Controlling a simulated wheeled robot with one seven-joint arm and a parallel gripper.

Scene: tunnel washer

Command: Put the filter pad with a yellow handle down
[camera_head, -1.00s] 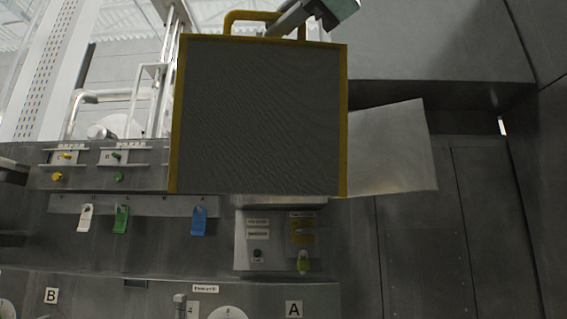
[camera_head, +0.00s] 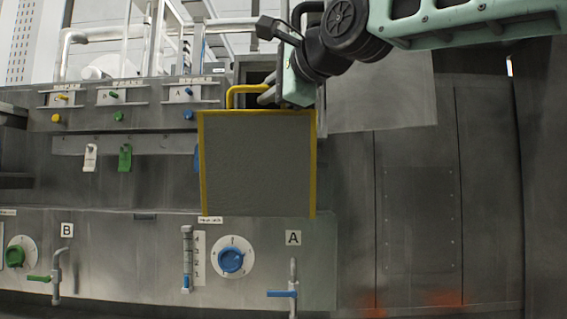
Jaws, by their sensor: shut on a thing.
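The filter pad (camera_head: 258,165) is a dark grey square panel with a yellow frame and a yellow handle (camera_head: 246,89) on its top edge. It hangs upright in front of the washer panel. My gripper (camera_head: 270,97) is shut on the handle, at its right part, with my arm reaching in from the upper right. The fingertips are partly hidden by the wrist. The pad covers part of the panel behind it, including most of a blue tag. I cannot tell whether the pad's lower edge touches anything.
A dark opening shows behind my wrist, with an open metal door (camera_head: 385,95) to its right. Left are knobs and hanging tags, a white tag (camera_head: 90,157) and a green tag (camera_head: 125,157). Below are a blue dial (camera_head: 231,260) and a blue-handled valve (camera_head: 283,294).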

